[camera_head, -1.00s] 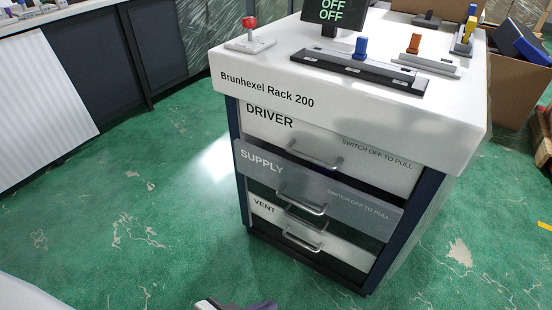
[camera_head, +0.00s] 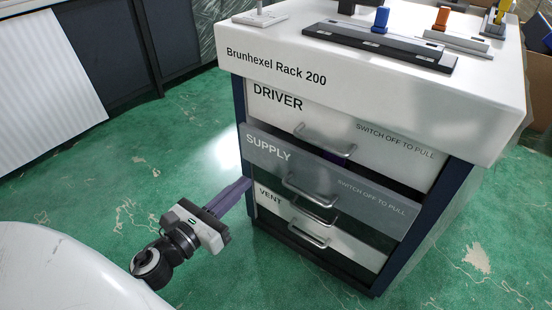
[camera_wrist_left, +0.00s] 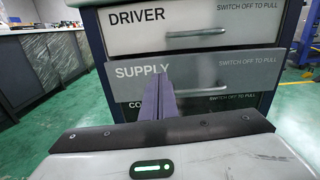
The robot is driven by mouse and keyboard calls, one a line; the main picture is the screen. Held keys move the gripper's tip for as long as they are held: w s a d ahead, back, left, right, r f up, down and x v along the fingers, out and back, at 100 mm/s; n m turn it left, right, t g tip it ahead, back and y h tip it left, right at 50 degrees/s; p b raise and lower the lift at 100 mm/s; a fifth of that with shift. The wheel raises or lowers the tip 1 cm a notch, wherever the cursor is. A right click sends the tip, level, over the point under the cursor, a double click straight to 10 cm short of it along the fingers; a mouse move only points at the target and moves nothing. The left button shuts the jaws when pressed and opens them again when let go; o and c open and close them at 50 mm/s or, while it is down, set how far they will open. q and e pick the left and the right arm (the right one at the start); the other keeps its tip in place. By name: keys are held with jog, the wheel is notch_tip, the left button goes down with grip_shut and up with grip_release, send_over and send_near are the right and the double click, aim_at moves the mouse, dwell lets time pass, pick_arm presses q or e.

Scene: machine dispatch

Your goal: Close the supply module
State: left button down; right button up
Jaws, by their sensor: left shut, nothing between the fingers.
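The supply module (camera_head: 330,180) is a grey drawer in the Brunhexel Rack 200 (camera_head: 400,100). It stands out from the rack, in front of the driver drawer above it, with a dark gap along its top edge. Its bar handle (camera_head: 308,192) is on the front. My left gripper (camera_head: 246,184) is shut and empty, its purple fingers pointing at the rack, left of the handle. In the left wrist view, the shut fingers (camera_wrist_left: 158,88) overlap the supply front (camera_wrist_left: 220,72) below its label; I cannot tell if they touch. My right gripper is not in view.
The driver drawer (camera_head: 280,115) above looks flush. The vent drawer (camera_head: 270,206) is lower down. Another handle (camera_head: 314,215) shows beneath the supply front. Blue (camera_head: 381,20) and orange (camera_head: 441,18) switches stand on the white top. Green floor is clear at left.

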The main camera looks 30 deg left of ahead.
aim_at(284, 147)
pick_arm(q)
jog(key=shift+m, duration=0.3)
jog(key=w, duration=0.4)
jog(key=w+p, duration=0.1)
jog(key=w, duration=0.4)
jog(key=w+d, duration=0.1)
jog(key=w, duration=0.4)
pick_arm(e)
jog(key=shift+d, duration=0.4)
